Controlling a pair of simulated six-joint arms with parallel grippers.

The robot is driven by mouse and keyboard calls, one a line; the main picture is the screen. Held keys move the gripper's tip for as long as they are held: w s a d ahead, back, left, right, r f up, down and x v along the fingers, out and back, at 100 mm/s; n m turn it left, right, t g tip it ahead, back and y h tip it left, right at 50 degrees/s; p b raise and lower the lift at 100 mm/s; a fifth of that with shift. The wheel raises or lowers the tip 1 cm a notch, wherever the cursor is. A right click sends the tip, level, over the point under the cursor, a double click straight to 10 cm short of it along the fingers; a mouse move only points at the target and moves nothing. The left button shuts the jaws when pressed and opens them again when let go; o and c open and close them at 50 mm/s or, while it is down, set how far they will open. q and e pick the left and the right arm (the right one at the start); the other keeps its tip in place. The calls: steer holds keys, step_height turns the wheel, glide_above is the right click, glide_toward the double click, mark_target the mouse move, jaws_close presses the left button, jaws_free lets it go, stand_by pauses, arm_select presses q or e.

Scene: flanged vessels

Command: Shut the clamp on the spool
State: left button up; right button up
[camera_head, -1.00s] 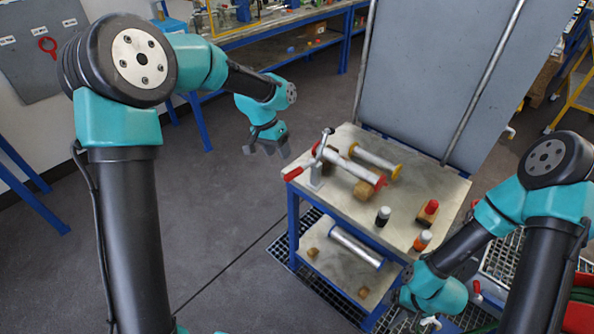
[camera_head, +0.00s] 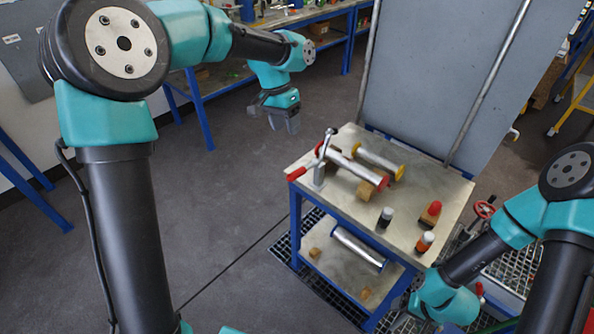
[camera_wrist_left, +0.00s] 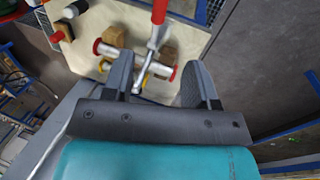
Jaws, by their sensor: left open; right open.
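The red-flanged spool (camera_head: 357,169) lies on wooden blocks on the cart top; it also shows in the left wrist view (camera_wrist_left: 130,57). The clamp (camera_head: 319,174) stands at the spool's left end. Its metal arm points up, and its red handle (camera_head: 297,173) sticks out low to the left. The red handle (camera_wrist_left: 159,10) is at the top of the left wrist view. My left gripper (camera_head: 283,116) is open and empty, in the air behind and left of the clamp, touching nothing. My right gripper (camera_head: 404,319) is open, low at the right beside the cart; its fingers are hard to make out.
A yellow-flanged spool (camera_head: 379,161) lies behind the red-flanged one. A grey panel (camera_head: 437,70) rises behind the cart.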

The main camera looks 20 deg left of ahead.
mark_target(297, 170)
arm_select(q)
steer(key=x, duration=1.5)
steer(key=shift+f, duration=0.25)
jaws_close()
